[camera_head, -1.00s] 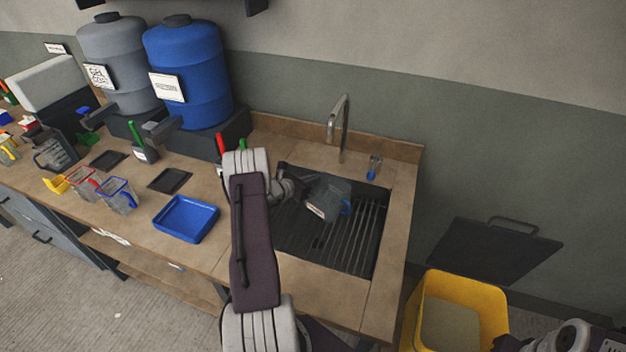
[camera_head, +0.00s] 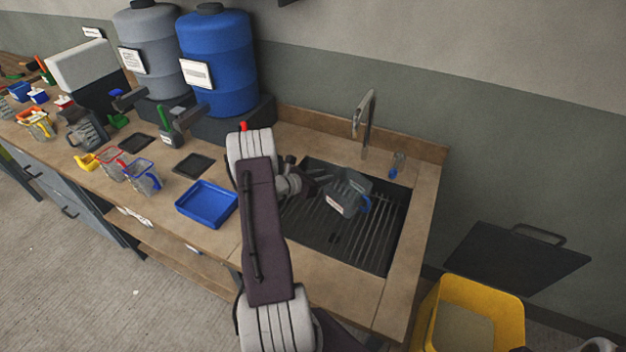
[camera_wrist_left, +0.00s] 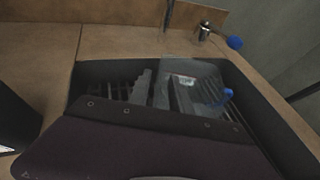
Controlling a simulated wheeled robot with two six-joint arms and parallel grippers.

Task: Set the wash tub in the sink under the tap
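The wash tub (camera_head: 349,196) is a grey, see-through vessel with a white label and a blue handle. It is inside the dark sink (camera_head: 383,258), over the ribbed bottom, in front of the tap (camera_head: 364,128). Whether it touches the bottom is unclear. My left gripper (camera_head: 333,178) reaches over the tub's left side. In the left wrist view its fingers (camera_wrist_left: 160,90) look apart, with the near tub wall between them and one finger within the tub (camera_wrist_left: 207,73). My right gripper is out of view.
A blue tray (camera_head: 207,204) lies left of the sink. Blue (camera_head: 218,62) and grey (camera_head: 150,50) drums stand at the back left. A yellow bin (camera_head: 478,290) is right of the bench.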

